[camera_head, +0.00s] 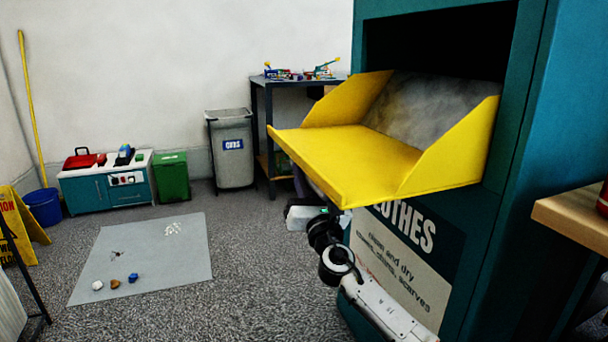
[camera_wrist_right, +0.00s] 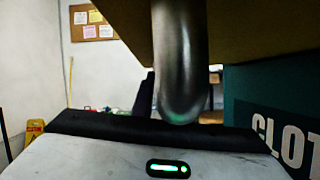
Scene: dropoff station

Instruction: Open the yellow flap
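The yellow flap (camera_head: 345,160) juts out of the teal clothes bank (camera_head: 465,225), its front panel lowered close to level, with raised side walls. A dark opening shows above and behind it. My right gripper (camera_head: 303,212) is under the flap's front edge, partly hidden by it. In the right wrist view, a grey metal handle bar (camera_wrist_right: 180,60) hangs from the flap's underside (camera_wrist_right: 240,30) close in front of the gripper's dark front edge. I cannot tell whether the fingers close on it. My left gripper is not in view.
A wooden tabletop (camera_head: 580,218) stands close on the right. A grey mat (camera_head: 150,262) with small items lies on the left floor. A grey bin (camera_head: 232,160), a green bin (camera_head: 172,178) and a dark table (camera_head: 262,120) stand at the back. Carpet between is clear.

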